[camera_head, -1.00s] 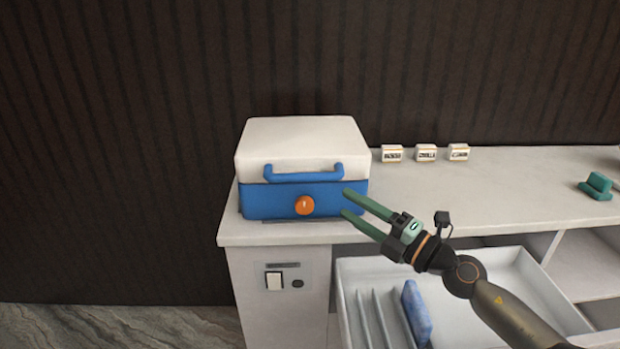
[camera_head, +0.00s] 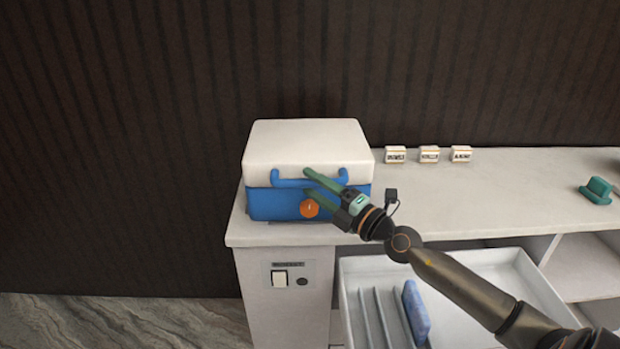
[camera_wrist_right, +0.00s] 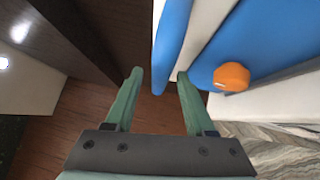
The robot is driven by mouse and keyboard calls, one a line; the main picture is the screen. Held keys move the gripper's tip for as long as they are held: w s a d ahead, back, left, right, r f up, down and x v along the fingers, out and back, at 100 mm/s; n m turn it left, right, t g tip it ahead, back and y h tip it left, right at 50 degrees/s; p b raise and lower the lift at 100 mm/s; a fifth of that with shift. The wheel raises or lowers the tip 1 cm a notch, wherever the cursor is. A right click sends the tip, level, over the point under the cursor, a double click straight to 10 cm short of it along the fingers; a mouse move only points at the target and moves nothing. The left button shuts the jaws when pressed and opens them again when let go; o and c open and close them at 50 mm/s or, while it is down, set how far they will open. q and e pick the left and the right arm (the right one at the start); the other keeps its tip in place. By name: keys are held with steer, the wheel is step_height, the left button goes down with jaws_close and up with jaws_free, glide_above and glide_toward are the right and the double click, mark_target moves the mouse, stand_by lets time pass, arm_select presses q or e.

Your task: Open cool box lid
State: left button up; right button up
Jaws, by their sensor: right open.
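The cool box has a white lid (camera_head: 306,145) that is down on a blue body (camera_head: 270,203), at the left end of the counter. A blue handle (camera_head: 292,182) runs along the lid's front, with an orange knob (camera_head: 309,208) below it. My right gripper (camera_head: 307,182) is open in front of the handle's right part, one finger above the other. In the right wrist view the blue handle (camera_wrist_right: 172,45) shows just beyond and between the open fingertips (camera_wrist_right: 160,75); I cannot tell whether they touch. The orange knob (camera_wrist_right: 231,76) lies outside the fingers. My left gripper is out of view.
Several small labelled blocks (camera_head: 429,155) stand at the counter's back. A green object (camera_head: 597,191) sits at the right. An open white drawer (camera_head: 462,285) with dividers and a blue item (camera_head: 416,310) juts out below my right arm. The counter's middle (camera_head: 490,195) is clear.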

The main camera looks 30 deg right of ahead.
steer(key=shift+w+a, duration=0.2)
steer(key=shift+w, duration=0.5)
jaws_close()
stand_by(1.1)
